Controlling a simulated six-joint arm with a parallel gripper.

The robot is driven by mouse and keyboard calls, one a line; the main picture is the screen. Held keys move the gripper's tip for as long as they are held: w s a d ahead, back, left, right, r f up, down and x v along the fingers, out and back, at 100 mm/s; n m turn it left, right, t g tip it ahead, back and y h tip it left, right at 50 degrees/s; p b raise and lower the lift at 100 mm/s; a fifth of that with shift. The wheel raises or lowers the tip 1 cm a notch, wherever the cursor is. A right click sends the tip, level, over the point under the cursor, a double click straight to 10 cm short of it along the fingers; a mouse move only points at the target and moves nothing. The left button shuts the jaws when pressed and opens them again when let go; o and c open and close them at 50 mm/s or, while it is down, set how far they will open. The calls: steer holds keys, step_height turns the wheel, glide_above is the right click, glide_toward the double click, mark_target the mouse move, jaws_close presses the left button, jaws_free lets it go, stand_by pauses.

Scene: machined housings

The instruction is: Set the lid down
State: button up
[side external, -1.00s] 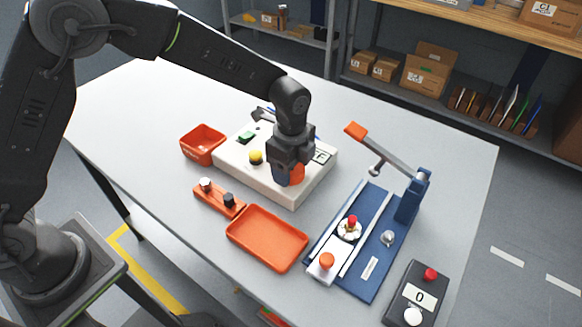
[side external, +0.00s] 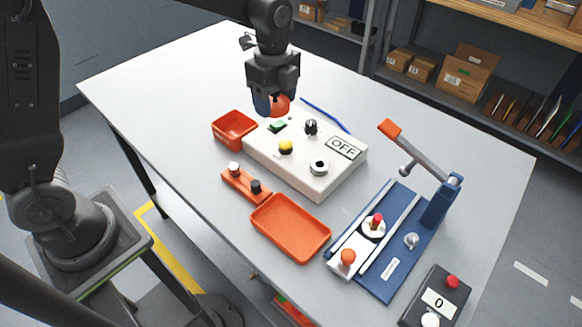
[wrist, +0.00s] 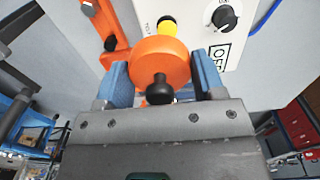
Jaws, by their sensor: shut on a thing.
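The lid (wrist: 160,58) is a round orange disc with a black knob (wrist: 159,90), seen large in the wrist view. My gripper (wrist: 161,82) is shut on it, with a blue finger on either side. In the side view, my gripper (side external: 274,104) holds the lid (side external: 279,104) over the back-left part of the white control box (side external: 300,183). The lid appears raised above the box; the exact gap is hard to tell. The fingers partly hide the lid there.
An orange bin (side external: 233,121) stands left of the box. An empty orange tray (side external: 290,228) and a small orange holder with two knobs (side external: 244,184) lie in front. A blue lever fixture (side external: 397,263) and a dark counter box (side external: 436,299) are at right.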

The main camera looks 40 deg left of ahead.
steer(key=shift+s+d+f+m, duration=0.2)
steer(key=shift+s+m, duration=0.35)
steer(key=shift+m, duration=0.35)
steer(key=s+d+f+m, duration=0.1)
steer(key=s+m, duration=0.2)
steer(key=m, duration=0.2)
steer(key=s+d+f+m, duration=0.1)
steer(key=s+m, duration=0.2)
steer(key=m, duration=0.2)
steer(key=s+d+f+m, duration=0.1)
steer(key=s+m, duration=0.2)
steer(key=m, duration=0.2)
steer(key=shift+s+d+f+m, duration=0.1)
steer(key=shift+s+f+m, duration=0.1)
steer(key=shift+f+m, duration=0.15)
glide_above(290, 229)
steer(key=f, duration=0.6)
steer(key=shift+a+f, duration=0.2)
steer(key=shift+f, duration=0.1)
steer(key=shift+d+f, duration=0.15)
steer(key=shift+f, duration=1.95)
steer(key=shift+f, duration=0.1)
steer(key=o, duration=0.9)
